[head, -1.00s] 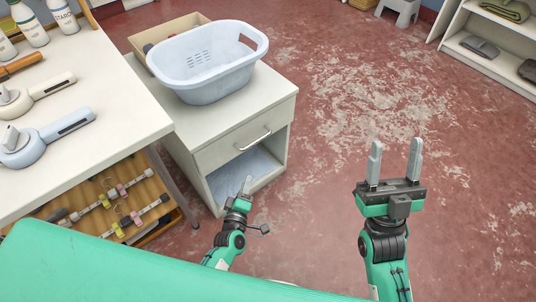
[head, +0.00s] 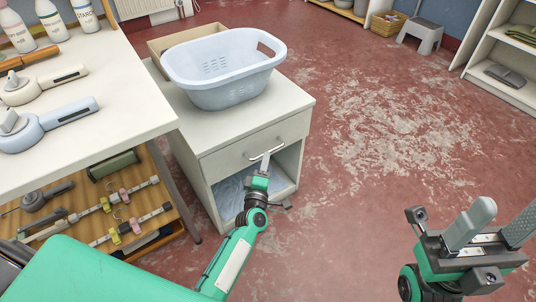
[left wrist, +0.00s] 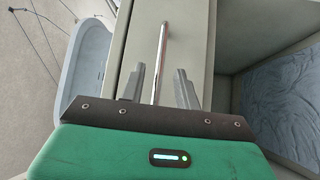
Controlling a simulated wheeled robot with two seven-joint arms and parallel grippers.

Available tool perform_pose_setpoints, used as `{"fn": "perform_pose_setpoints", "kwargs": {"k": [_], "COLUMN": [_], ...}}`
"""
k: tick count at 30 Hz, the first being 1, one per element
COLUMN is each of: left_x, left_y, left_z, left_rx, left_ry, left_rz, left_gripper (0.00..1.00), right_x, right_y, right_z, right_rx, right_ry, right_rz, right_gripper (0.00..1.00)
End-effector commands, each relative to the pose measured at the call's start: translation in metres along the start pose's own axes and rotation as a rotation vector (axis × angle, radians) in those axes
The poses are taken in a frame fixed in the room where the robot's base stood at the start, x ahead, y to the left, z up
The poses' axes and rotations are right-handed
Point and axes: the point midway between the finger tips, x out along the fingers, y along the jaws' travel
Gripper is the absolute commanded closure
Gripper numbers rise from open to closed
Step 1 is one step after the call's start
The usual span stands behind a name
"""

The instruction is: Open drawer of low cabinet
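The low cabinet (head: 207,133) is pale grey-white, with one drawer (head: 233,154) above an open compartment. The drawer looks shut. Its metal bar handle (head: 278,148) is on the drawer front. My left gripper (head: 265,161) is at the handle in the head view and hides part of it. In the left wrist view, the handle (left wrist: 160,65) runs between the two fingers of my left gripper (left wrist: 159,85), which are open with a gap on each side. My right gripper (head: 494,224) is open and empty at the lower right, away from the cabinet.
A worktable (head: 130,110) with a lower shelf is close on the left. The red floor (head: 370,130) in front and to the right is clear.

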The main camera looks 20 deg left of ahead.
Motion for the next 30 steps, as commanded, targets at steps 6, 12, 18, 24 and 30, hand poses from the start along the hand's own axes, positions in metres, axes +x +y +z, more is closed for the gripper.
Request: {"fn": "perform_pose_setpoints", "kwargs": {"k": [6, 12, 18, 24, 30], "left_x": [0.033, 0.045, 0.047, 0.046, 0.046], "left_y": [-0.002, -0.001, 0.000, 0.000, -0.001], "left_z": [0.000, 0.000, 0.000, 0.000, 0.000], "left_rx": [0.000, 0.000, 0.000, 0.000, 0.001], "left_ry": [0.000, 0.001, 0.000, 0.000, 0.000], "left_rz": [0.000, -0.001, -0.001, -0.001, -0.001], "left_gripper": [0.67, 0.67, 0.67, 0.87, 1.00], "right_x": [0.000, 0.003, 0.003, 0.003, 0.003], "right_y": [0.000, 0.000, 0.000, 0.000, 0.000], "right_z": [-0.002, -0.002, -0.003, -0.003, -0.003], "right_rx": [-0.001, -0.002, -0.001, -0.001, -0.001], "right_ry": [0.023, 0.032, 0.033, 0.034, 0.034], "right_rz": [-0.003, -0.005, -0.005, -0.005, -0.005], "right_gripper": [0.46, 0.46, 0.46, 0.46, 0.46]}}
